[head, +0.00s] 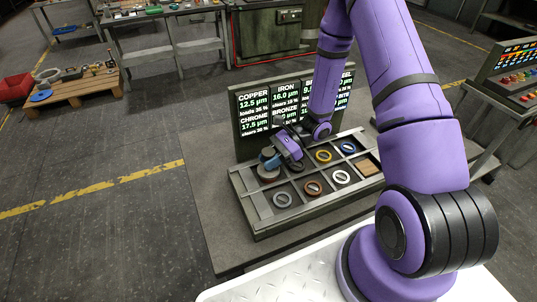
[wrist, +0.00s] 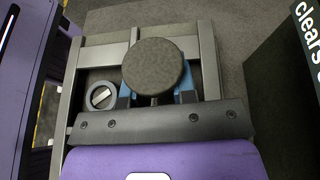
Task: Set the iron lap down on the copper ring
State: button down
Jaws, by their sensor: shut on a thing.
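My gripper (head: 269,158) has blue fingertips and is shut on a round dark grey disc, the iron lap (wrist: 156,67). The lap also shows below the fingers in the head view (head: 268,173), over the tray's back left compartment. I cannot tell whether it touches anything beneath, and what lies under it is hidden. A reddish-brown ring, which looks like the copper ring (head: 313,194), lies in a front compartment, to the right of and nearer than the gripper. A grey ring (head: 282,206) lies left of it and also shows in the wrist view (wrist: 101,104).
The divided tray (head: 240,190) also holds yellow (head: 323,161), blue (head: 348,152) and white (head: 341,183) rings and a tan square block (head: 369,168). A sign board (head: 244,140) with metal names and figures stands upright behind it. Bare bench (head: 215,205) lies left.

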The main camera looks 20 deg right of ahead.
jog(key=shift+f, duration=0.3)
jog(key=shift+f, duration=0.2)
dwell(0.6)
jog(key=c, duration=0.8)
grip_release()
jog(key=shift+c, duration=0.2)
jog(key=v, duration=1)
jog(key=shift+d+r, duration=0.15)
jog(key=shift+d, duration=0.15)
